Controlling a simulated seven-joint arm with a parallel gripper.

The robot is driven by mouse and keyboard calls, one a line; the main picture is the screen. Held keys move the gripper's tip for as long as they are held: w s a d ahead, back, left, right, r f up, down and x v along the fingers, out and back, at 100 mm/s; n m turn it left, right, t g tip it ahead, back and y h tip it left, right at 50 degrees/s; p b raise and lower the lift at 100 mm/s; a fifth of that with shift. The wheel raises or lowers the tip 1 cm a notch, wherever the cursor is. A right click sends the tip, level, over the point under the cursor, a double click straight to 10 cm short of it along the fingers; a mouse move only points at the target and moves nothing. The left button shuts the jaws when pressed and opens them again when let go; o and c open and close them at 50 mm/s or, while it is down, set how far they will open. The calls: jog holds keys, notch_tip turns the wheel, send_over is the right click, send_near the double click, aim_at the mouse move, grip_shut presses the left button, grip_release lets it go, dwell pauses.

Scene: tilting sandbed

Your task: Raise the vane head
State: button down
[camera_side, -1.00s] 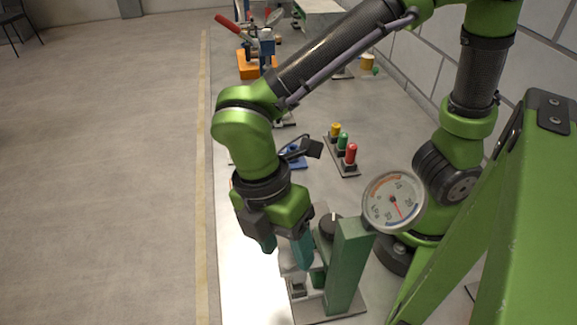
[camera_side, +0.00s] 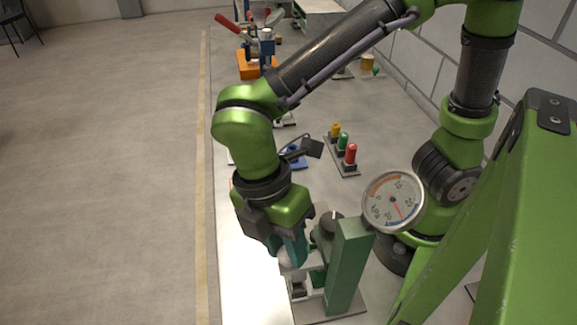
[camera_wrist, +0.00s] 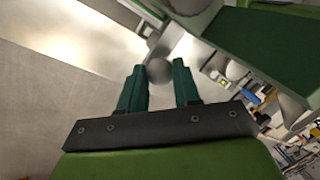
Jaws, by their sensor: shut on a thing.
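A green stand (camera_side: 345,268) with a round dial gauge (camera_side: 393,201) on top stands at the lower middle of the side view. On its left is a smaller green part with a dark round knob (camera_side: 332,222). A pale grey ball knob (camera_wrist: 160,71) sits between the two teal fingers in the wrist view. My gripper (camera_side: 288,255) is shut on this ball knob, beside the stand; the wrist view also shows my gripper (camera_wrist: 161,66) around it. The fingers partly hide the ball in the side view. I cannot tell exactly which part is the vane head.
A small plate with yellow, green and red buttons (camera_side: 343,142) lies behind the stand. An orange-based device with a red lever (camera_side: 257,62) stands farther back. Bare bench top (camera_side: 245,270) lies left of the gripper. A white block wall runs along the right.

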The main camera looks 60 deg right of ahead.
jog(key=v, duration=0.2)
jog(key=s+v, duration=0.1)
jog(key=v, duration=0.3)
jog(key=shift+s+r, duration=0.25)
jog(key=shift+r, duration=0.15)
jog(key=c, duration=0.8)
grip_release()
jog(key=shift+f, duration=0.1)
jog(key=v, duration=1.7)
jog(key=shift+w, duration=0.1)
